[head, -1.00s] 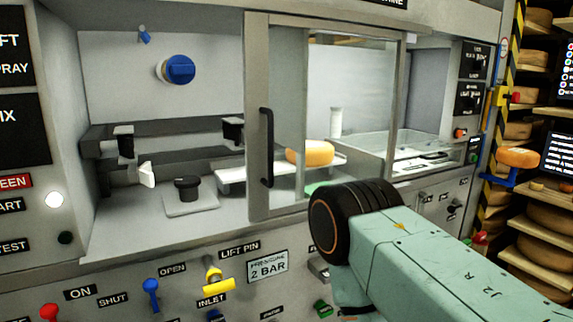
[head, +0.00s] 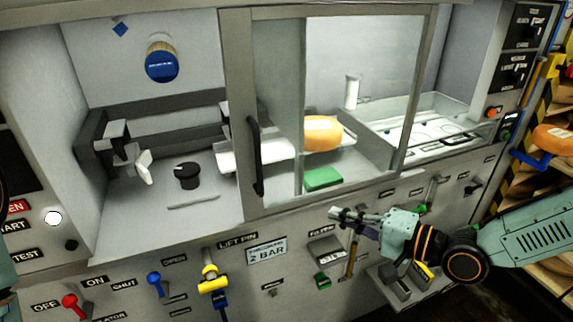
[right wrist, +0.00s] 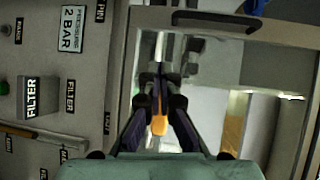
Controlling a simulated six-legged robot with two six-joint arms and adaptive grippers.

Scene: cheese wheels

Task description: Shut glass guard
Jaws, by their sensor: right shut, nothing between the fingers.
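The glass guard (head: 240,90) is a grey-framed sliding pane with a black upright handle (head: 254,155) near its left edge. It stands in front of the middle and right of the machine's bay; the left part of the bay is uncovered. The handle also shows in the right wrist view (right wrist: 213,21), at the top and lying sideways. My right gripper (head: 335,214) is shut and empty, below the guard's lower edge and right of the handle, apart from it. It also shows in the right wrist view (right wrist: 160,72). My left gripper is out of view.
Behind the glass are an orange cheese wheel (head: 322,133) and a green block (head: 322,178). A black knob (head: 187,176) stands in the uncovered part. A yellow lift-pin handle (head: 212,280), a blue lever (head: 156,283) and a red lever (head: 72,305) project from the front panel.

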